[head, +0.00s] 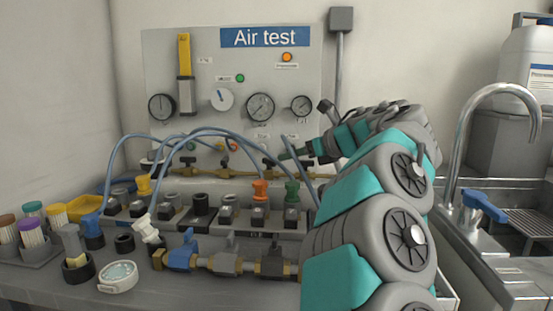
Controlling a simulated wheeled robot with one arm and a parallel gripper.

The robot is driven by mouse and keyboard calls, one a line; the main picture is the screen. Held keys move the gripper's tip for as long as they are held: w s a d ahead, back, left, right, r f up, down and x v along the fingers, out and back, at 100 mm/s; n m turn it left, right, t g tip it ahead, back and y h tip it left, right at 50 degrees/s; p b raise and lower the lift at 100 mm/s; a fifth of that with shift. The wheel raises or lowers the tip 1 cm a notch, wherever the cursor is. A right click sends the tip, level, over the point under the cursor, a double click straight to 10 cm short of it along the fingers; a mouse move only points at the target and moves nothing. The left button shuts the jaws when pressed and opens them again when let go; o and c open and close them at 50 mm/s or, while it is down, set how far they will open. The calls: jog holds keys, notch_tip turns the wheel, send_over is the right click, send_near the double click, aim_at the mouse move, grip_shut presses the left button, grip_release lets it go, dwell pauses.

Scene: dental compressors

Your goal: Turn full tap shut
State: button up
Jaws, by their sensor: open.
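A brass pipe (205,172) with small taps runs along the bottom of the air test panel (210,70). The labels are too small to read, so I cannot tell which tap is the full one. My gripper (290,153) is open, small in the picture, pointing left at the right part of the pipe. My arm comes in from the right and hides the panel's lower right. Whether the gripper touches a tap handle is unclear.
Blue hoses (125,150) arch in front of the pipe. A row of grey blocks with coloured plugs (260,190) stands below. A blue-levered valve (182,252) on brass fittings lies on the bench front. A sink faucet (485,95) stands at the right.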

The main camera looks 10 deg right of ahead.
aim_at(269, 164)
jog(key=p+x, duration=0.1)
jog(key=x, duration=0.6)
jog(key=shift+w, duration=0.2)
jog(key=shift+c, duration=0.2)
grip_shut()
